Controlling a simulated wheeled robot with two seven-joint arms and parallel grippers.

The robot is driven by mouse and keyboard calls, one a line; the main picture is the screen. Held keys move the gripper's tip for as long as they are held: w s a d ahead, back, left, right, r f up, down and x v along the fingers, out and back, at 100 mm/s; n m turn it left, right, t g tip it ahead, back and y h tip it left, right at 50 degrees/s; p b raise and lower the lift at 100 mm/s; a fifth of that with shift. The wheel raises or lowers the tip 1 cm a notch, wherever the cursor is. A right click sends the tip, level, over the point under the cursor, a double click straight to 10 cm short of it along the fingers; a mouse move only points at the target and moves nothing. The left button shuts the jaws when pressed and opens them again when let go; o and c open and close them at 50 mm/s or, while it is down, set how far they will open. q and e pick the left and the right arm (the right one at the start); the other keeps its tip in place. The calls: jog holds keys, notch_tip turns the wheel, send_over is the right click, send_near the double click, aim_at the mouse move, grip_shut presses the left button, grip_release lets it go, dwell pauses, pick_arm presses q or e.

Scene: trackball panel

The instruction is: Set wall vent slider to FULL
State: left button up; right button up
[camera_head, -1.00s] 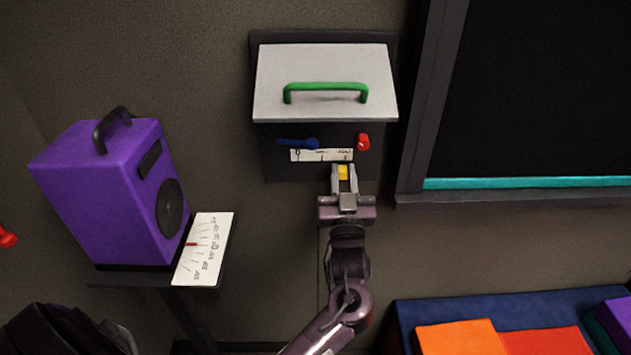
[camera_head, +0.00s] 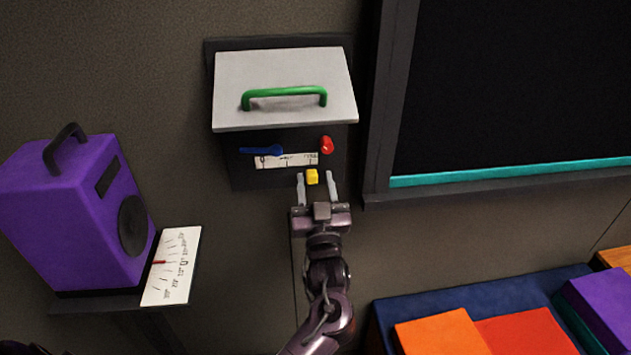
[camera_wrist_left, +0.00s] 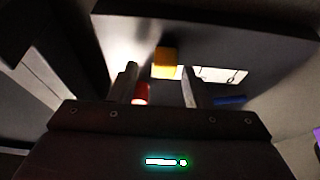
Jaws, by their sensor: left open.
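The wall vent slider's yellow knob (camera_head: 312,177) sits just below the right end of a white scale strip (camera_head: 286,161) on a dark wall panel (camera_head: 240,172). The strip's lettering is too small to read. My left gripper (camera_head: 316,188) is open, its fingers on either side of the yellow knob with gaps showing. In the left wrist view the yellow knob (camera_wrist_left: 165,63) shows between and beyond the spread fingertips (camera_wrist_left: 160,84), with the white strip (camera_wrist_left: 222,75) to its right. My right gripper is not in view.
A blue lever (camera_head: 262,151) and a red knob (camera_head: 327,145) sit just above the strip. A grey hood with a green handle (camera_head: 285,92) juts out above. A purple speaker box (camera_head: 75,215) and a dial card (camera_head: 172,266) stand left. A dark framed board (camera_head: 510,90) is right.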

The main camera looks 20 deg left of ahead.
pick_arm(q)
jog(key=b+v, duration=0.1)
jog(key=v, duration=0.5)
jog(key=shift+s+d, duration=0.3)
jog(key=shift+f, duration=0.15)
